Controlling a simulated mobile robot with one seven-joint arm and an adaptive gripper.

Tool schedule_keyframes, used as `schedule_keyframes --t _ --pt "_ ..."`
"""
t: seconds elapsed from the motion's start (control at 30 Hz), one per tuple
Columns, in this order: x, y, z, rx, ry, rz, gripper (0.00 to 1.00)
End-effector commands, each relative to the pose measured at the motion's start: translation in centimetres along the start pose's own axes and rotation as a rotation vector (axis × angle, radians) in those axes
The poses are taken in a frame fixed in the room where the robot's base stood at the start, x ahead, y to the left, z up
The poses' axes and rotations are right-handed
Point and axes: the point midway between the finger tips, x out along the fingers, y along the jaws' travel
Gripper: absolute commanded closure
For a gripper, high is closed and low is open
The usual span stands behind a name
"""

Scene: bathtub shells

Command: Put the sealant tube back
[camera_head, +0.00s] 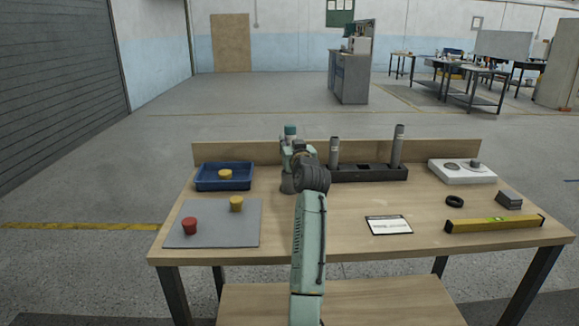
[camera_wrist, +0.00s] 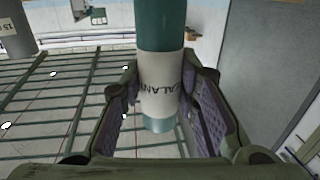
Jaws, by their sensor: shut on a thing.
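The sealant tube (camera_wrist: 160,85) is green with a white label that has dark lettering. It stands between the two fingers of my gripper (camera_wrist: 160,100), which is shut on it in the wrist view. In the head view the tube's green top (camera_head: 290,131) shows above my gripper (camera_head: 291,152), and the tube looks about upright. A dark rack (camera_head: 385,174) lies just right of my gripper, its left end hidden behind my arm. It holds two grey tubes (camera_head: 334,153) (camera_head: 398,147), with an open slot (camera_head: 364,167) between them. My arm hides the tube's lower part.
On the left are a blue tray (camera_head: 208,185) with a yellow piece, and a grey mat (camera_head: 212,236) with red and yellow pieces. On the right are a white plate (camera_head: 462,178), a black ring (camera_head: 454,201), dark blocks (camera_head: 508,200), a yellow level (camera_head: 494,224) and a card (camera_head: 388,225).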

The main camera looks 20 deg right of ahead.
Motion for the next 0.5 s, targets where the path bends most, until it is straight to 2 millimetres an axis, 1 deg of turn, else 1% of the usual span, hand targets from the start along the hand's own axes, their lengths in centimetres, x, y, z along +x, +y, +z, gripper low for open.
schedule_keyframes --t 0.03,0.1,0.27,0.43,0.5 --pt "-0.1 0.0 0.7 0.001 0.000 0.000 0.99" --pt "0.0 0.0 1.4 0.000 0.003 0.000 0.99" --pt "0.0 0.0 2.6 -0.001 0.002 0.000 0.99" --pt "0.0 0.0 5.0 0.001 0.001 0.000 0.99" --pt "0.0 0.0 5.6 0.000 0.002 0.000 0.99"
